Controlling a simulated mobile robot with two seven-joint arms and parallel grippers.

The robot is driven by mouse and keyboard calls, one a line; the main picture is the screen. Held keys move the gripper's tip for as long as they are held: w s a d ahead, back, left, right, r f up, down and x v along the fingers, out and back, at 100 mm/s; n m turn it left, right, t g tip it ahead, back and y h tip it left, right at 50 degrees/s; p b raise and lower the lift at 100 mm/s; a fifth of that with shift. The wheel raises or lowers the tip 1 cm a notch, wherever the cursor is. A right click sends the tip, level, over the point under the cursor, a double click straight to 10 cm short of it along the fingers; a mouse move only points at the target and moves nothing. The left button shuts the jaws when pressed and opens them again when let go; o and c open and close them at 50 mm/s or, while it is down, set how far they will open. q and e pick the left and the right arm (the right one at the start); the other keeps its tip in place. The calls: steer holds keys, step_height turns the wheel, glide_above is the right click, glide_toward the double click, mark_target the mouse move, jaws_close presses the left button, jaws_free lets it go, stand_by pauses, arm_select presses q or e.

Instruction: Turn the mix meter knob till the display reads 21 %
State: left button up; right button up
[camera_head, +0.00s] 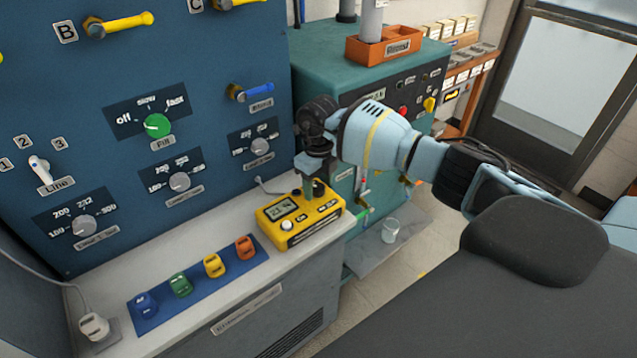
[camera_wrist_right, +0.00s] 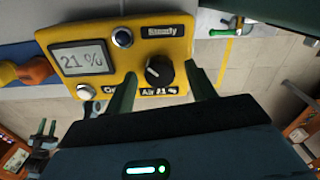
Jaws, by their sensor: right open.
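The yellow mix meter (camera_head: 297,219) stands on the light bench top, and its face fills the upper part of the right wrist view (camera_wrist_right: 110,50). Its display (camera_wrist_right: 79,58) reads 21 %. The black mix meter knob (camera_wrist_right: 160,71) has a pale pointer mark, and a label below it reads Air 21 %. My right gripper (camera_wrist_right: 164,72) is open, with one green finger on each side of the knob and visible gaps to it. In the head view my right gripper (camera_head: 312,187) is over the meter's far side and partly hides the knob.
Several coloured blocks stand on a blue strip (camera_head: 208,280) left of the meter. The blue panel (camera_head: 110,195) with dials rises behind. A teal cabinet (camera_head: 325,65) stands to the right, and a clear cup (camera_head: 390,229) sits on a low shelf.

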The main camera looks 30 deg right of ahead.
mark_target(319, 187)
steer(key=shift+r, duration=0.1)
steer(key=shift+r, duration=3.85)
